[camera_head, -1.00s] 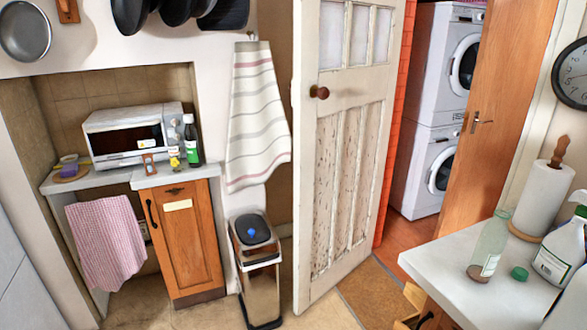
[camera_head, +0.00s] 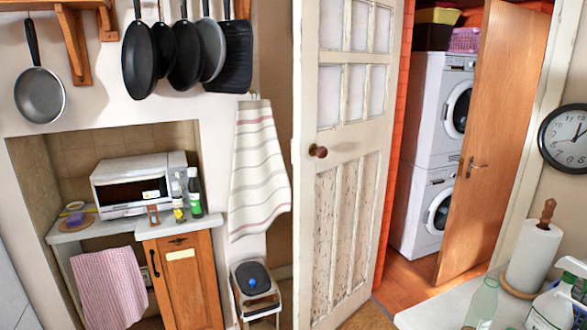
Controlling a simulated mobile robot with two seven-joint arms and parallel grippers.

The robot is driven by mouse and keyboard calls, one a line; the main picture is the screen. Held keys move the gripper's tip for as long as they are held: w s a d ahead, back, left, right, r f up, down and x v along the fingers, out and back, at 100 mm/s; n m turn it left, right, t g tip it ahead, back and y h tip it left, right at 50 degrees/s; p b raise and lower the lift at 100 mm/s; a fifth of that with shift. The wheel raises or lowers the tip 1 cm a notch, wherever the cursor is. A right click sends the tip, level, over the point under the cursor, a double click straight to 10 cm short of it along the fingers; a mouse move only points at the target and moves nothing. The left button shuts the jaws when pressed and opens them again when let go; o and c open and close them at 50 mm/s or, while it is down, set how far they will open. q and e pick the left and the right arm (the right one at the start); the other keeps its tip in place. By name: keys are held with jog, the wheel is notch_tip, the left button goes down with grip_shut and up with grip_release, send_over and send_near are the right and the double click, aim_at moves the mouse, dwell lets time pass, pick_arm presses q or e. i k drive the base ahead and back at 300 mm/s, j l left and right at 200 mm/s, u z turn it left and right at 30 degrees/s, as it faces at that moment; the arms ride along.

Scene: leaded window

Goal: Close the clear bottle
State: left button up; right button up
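The clear bottle (camera_head: 481,305) stands upright on the white counter (camera_head: 430,314) at the lower right. It is pale and see-through, and its lower part is cut off by the picture's bottom edge. No cap shows on its neck. The loose green cap seen earlier on the counter is outside the view now. Neither of my grippers is in view.
A cream door (camera_head: 345,190) stands ajar in the middle.

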aim_at(482, 307)
jog(key=z, duration=1.4)
